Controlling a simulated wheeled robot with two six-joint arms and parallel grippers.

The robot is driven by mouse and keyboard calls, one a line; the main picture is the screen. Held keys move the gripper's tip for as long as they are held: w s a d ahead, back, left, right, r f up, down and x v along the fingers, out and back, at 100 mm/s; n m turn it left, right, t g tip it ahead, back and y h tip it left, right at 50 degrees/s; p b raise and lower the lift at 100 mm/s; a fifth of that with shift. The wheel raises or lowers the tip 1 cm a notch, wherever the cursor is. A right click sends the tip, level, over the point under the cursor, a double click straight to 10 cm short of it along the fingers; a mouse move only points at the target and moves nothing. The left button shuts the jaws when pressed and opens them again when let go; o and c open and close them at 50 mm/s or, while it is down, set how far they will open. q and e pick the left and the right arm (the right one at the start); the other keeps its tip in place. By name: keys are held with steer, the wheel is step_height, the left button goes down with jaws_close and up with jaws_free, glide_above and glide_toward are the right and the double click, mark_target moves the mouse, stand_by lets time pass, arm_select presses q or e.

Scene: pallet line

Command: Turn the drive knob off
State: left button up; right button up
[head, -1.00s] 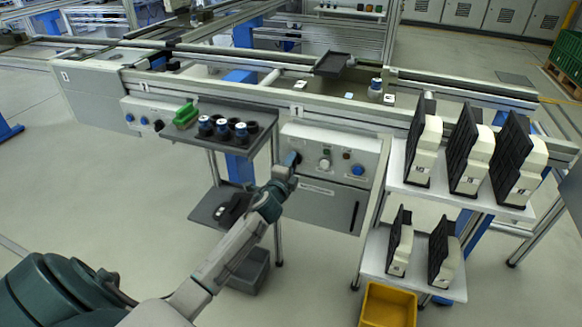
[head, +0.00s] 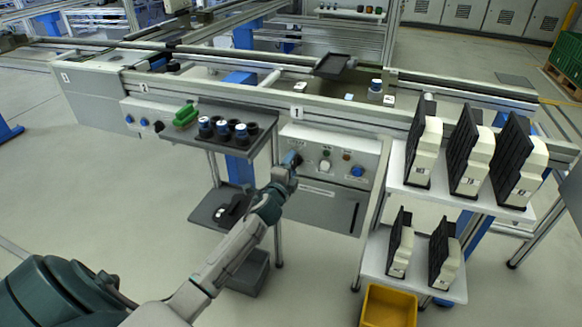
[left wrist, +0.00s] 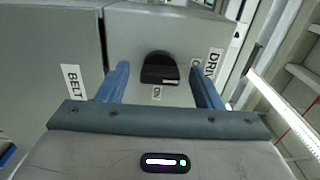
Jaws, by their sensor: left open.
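The drive knob (left wrist: 159,68) is a dark, rounded knob on the grey panel in the left wrist view. A partly hidden label beginning "DR" (left wrist: 213,62) is beside it. My left gripper (left wrist: 158,82) is open, with one blue finger on each side of the knob; I cannot tell whether they touch it. In the head view my left gripper (head: 291,160) is at the left part of the control panel (head: 310,142) and hides the knob there. My right gripper is in neither view.
A pale knob (head: 325,165) and a blue button (head: 357,171) are right of the gripper on the panel. A dark shelf (head: 222,112) with several cups juts out at left. A white rack (head: 398,178) holding dark-and-cream parts stands at right. A yellow bin (head: 389,306) is below.

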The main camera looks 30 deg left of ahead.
arm_select(q)
steer(key=b+v, duration=0.1)
steer(key=v, duration=0.9)
steer(key=shift+s, duration=0.3)
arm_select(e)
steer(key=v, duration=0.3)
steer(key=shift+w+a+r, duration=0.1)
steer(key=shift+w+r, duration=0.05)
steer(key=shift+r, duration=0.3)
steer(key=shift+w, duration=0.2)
